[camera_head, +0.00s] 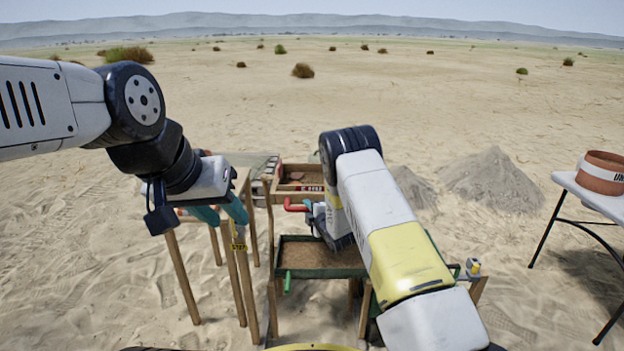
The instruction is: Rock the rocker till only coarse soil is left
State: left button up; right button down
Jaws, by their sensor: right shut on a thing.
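The rocker stands in front of me on wooden legs. Its upper wooden tray (286,171) has a red label and holds brown soil with a few lumps. A lower green-edged tray (300,272) holds a layer of brown soil. A red handle (294,207) sticks out at the left, between the trays. My right gripper (312,209) is at this handle and shut on it; my right arm hides much of the gripper and the rocker's right side.
A wooden stand (240,270) with a grey top is left of the rocker. Two soil heaps (492,180) lie behind right. A white table (590,195) at right carries a terracotta-coloured tub (602,172). A green handle (288,282) shows at the lower tray. Open sand lies beyond.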

jog(key=shift+w+r, duration=0.1)
jog(key=shift+w, duration=0.4)
jog(key=c, duration=1.6)
grip_release()
jog(key=shift+o, duration=0.2)
jog(key=shift+s, duration=0.1)
jog(key=shift+s, duration=0.1)
jog(key=v, duration=0.7)
jog(key=shift+s+d, duration=0.2)
jog(key=shift+s, duration=0.15)
